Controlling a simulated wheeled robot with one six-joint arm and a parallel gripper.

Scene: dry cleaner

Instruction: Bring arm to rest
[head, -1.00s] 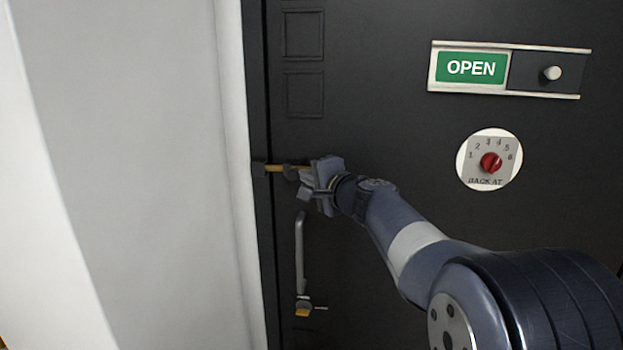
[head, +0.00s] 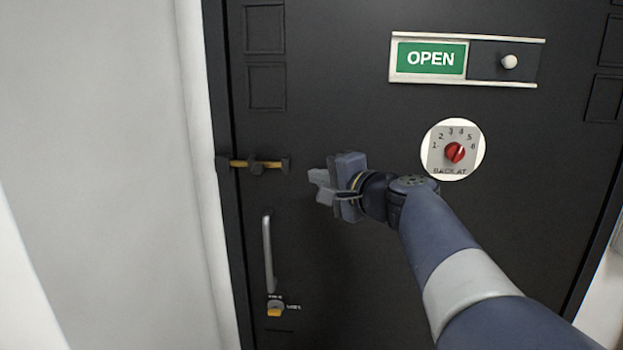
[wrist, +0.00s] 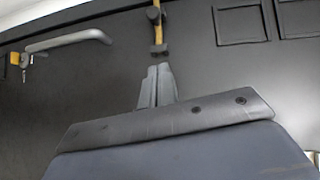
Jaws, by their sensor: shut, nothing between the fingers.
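My gripper (head: 318,187) is shut and empty in front of the black door (head: 330,80). It is to the right of a yellow bolt with dark brackets (head: 256,164), with a gap between them in the head view. In the wrist view my gripper's fingers (wrist: 157,87) are together, and the yellow bolt (wrist: 157,30) shows beyond their tips. My arm reaches in from the lower right of the head view.
Below the bolt are a grey handle (head: 268,255) and a lock with a yellow part (head: 275,308). Above my arm are a green OPEN sign with a slider (head: 432,58) and a red dial (head: 454,152). A pale wall (head: 100,150) stands at the left.

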